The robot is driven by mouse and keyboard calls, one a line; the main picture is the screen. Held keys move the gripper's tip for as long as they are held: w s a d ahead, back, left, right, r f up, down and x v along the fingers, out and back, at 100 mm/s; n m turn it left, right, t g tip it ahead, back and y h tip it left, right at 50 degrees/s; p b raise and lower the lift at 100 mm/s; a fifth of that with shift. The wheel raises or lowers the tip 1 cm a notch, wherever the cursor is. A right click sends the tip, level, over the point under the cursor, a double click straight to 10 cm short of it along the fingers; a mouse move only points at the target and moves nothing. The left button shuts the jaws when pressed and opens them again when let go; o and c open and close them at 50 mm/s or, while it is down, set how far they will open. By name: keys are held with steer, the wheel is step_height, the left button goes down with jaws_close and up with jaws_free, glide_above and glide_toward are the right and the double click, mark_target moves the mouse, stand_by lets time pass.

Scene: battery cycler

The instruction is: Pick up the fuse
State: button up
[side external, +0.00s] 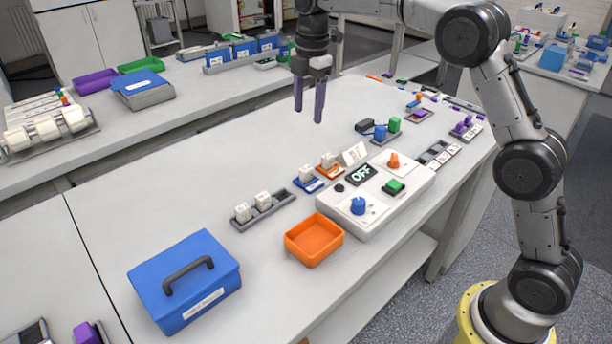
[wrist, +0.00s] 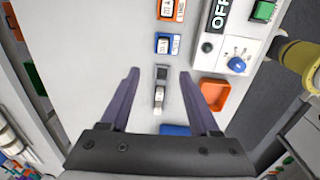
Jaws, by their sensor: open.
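No part is readably marked as a fuse, so I cannot tell for sure which one it is. Small white labelled blocks (side external: 242,212) stand in a grey rack (side external: 284,202) on the bench, toward its right end the rack is bare. In the wrist view white blocks (wrist: 159,95) show in the rack between my fingers, though far below them. Similar white pieces sit in a blue holder (side external: 309,186) and an orange holder (side external: 330,172). My gripper (side external: 308,113) is open and empty, pointing down high above the bench; it also shows in the wrist view (wrist: 158,75).
A white cycler box (side external: 375,215) with an OFF display, blue and orange knobs and a green button stands right of the rack. An orange tray (side external: 314,240) and a blue lidded box (side external: 185,280) stand near the front edge. The bench behind the rack is clear.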

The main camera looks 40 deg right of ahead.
glide_above(306, 169)
steer(key=shift+g, duration=0.4)
step_height(306, 169, down, 12)
steer(key=shift+d+r, duration=0.15)
steer(key=shift+r, duration=0.1)
steer(key=shift+f, duration=3.05)
jaws_close()
